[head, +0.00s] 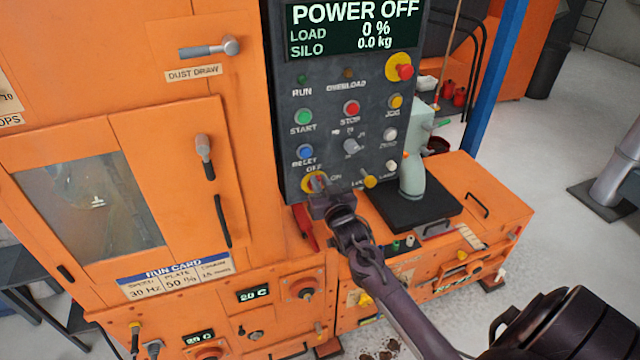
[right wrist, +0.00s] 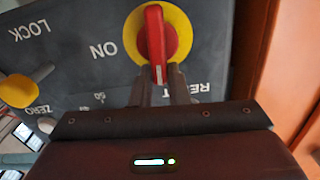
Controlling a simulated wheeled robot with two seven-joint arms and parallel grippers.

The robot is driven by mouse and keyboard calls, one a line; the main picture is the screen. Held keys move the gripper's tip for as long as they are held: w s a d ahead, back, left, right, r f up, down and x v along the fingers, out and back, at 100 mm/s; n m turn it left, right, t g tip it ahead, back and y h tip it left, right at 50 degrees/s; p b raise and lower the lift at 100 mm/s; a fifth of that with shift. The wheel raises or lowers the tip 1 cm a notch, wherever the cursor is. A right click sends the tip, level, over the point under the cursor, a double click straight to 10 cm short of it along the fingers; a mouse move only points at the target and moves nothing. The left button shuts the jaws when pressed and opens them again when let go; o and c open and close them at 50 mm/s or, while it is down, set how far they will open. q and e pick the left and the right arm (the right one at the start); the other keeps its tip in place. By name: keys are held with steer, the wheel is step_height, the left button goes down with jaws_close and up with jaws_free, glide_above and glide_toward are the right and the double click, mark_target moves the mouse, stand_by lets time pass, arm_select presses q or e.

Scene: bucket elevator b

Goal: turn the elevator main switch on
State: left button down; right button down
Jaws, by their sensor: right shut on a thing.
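The main switch is a red handle on a yellow disc (head: 312,181), low on the dark control panel (head: 292,150), with OFF above it and ON to its right in the head view. In the right wrist view the red handle (right wrist: 154,40) points down toward my gripper, and ON is lettered to its left. My right gripper (right wrist: 165,82) is shut on the handle's end, one finger on each side. It also shows at the switch in the head view (head: 326,192), partly covering it. The display (head: 355,27) reads POWER OFF. My left gripper is not in view.
Above the switch are blue (head: 305,152), green (head: 304,117) and red (head: 351,108) buttons, a selector knob (head: 352,146) and a red emergency button (head: 404,70). A yellow lock knob (head: 369,181) sits just right of the switch. Orange cabinet doors (head: 180,130) stand left.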

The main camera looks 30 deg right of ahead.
steer(key=shift+s+d+f+m+p, duration=0.15)
steer(key=shift+d+f+m, duration=0.35)
steer(key=shift+m, duration=2.35)
steer(key=shift+s+d+f+m+p, duration=0.1)
steer(key=shift+d+f+m, duration=0.35)
steer(key=shift+m, duration=2.45)
steer(key=shift+s+d+f+m+p, duration=0.15)
steer(key=shift+f+m, duration=0.55)
steer(key=shift+m, duration=2.15)
steer(key=c, duration=1.4)
jaws_free()
steer(key=shift+w, duration=0.1)
steer(key=shift+r, duration=0.1)
